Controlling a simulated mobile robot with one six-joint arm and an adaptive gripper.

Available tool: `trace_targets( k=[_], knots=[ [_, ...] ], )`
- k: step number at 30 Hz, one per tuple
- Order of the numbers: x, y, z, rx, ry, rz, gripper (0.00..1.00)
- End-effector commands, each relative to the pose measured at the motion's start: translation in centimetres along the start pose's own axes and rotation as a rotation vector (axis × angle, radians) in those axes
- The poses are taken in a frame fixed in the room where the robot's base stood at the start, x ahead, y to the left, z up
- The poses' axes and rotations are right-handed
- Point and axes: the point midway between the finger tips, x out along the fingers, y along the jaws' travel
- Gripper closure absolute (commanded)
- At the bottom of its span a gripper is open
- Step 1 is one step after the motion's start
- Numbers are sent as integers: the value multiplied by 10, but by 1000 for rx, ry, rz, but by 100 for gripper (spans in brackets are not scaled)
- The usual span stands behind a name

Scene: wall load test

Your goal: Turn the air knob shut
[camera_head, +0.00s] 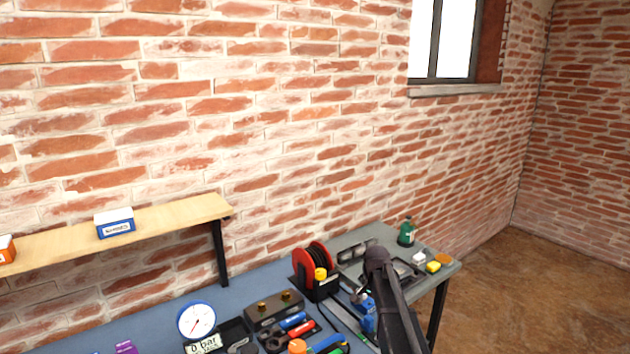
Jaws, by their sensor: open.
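A round white pressure gauge (197,320) with a blue rim stands at the front left of the bench, above a label (203,345) reading "0 bar". Right of it is a dark block (274,308) with two brass-coloured fittings on top. A yellow knob-like part (320,274) shows at the red and black reel (316,265). An orange round part (297,346) shows at the bottom edge. I cannot tell which of these, if any, is the air knob. My gripper is not in view; a dark arm link, apparently mine, rises at the lower right and hides part of the bench.
The blue-grey bench (255,283) is crowded with hand tools. A wooden shelf (165,220) with a blue and white box (115,223) juts from the brick wall.

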Motion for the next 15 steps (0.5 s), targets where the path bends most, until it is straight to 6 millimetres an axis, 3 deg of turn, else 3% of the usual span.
trace_targets(
  k=[11, 15],
  knots=[
    [14, 47, 55, -179, -1, 6, 7],
    [24, 78, 91, -296, -2, 9, 7]
  ],
)
